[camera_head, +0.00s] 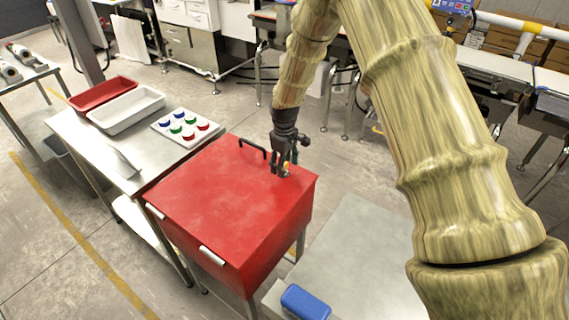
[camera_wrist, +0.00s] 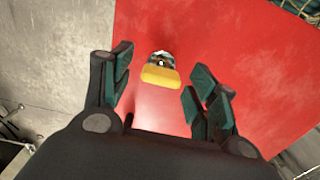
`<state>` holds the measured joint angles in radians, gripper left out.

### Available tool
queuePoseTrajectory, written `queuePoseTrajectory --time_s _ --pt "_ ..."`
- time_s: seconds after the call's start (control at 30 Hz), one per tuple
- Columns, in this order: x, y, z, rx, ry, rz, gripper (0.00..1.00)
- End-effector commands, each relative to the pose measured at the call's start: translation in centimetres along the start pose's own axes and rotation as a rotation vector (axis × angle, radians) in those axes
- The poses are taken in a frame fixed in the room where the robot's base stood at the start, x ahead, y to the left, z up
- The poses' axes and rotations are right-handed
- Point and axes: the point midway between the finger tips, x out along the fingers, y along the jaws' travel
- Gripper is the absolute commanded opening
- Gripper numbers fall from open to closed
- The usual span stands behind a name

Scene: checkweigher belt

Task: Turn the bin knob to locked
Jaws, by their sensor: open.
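The red bin (camera_head: 232,205) has a closed, flat lid. The bin knob (camera_head: 285,171) is a small piece with yellow on it, near the lid's far right edge. In the wrist view the knob (camera_wrist: 160,70) shows a yellow front part and a metallic part behind it, on the red surface. My gripper (camera_head: 284,160) points down right above the knob. In the wrist view the fingers of my gripper (camera_wrist: 160,75) are spread, one on each side of the knob, with gaps between. Whether the fingertips reach down to its height is unclear. The locked marking cannot be made out.
A black handle (camera_head: 252,148) stands up from the lid, left of my gripper. A steel table (camera_head: 90,150) on the left holds a red tray (camera_head: 103,94), a white tray (camera_head: 126,108) and a board of coloured pieces (camera_head: 186,128). A blue object (camera_head: 305,302) lies at the front.

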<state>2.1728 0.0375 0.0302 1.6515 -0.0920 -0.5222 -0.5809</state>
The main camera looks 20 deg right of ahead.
Motion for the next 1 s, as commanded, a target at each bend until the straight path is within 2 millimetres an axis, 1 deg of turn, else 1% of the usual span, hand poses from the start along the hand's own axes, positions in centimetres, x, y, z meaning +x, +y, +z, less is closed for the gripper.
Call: queuePoseTrajectory --time_s 0.13,0.23,0.5,0.7,0.8,1.0 --pt "-0.7 0.0 0.0 0.0 0.0 0.0 0.59" --pt "-1.9 0.0 -0.1 -0.001 0.001 0.001 0.59" --pt "-6.8 0.1 -0.1 0.0 0.002 0.001 0.59" --pt "-9.9 0.1 -0.1 0.0 0.001 0.0 0.59" --pt "-11.0 0.1 -0.1 0.0 0.002 0.001 0.59" --pt "-11.9 0.1 -0.1 0.0 0.0 0.0 0.59"
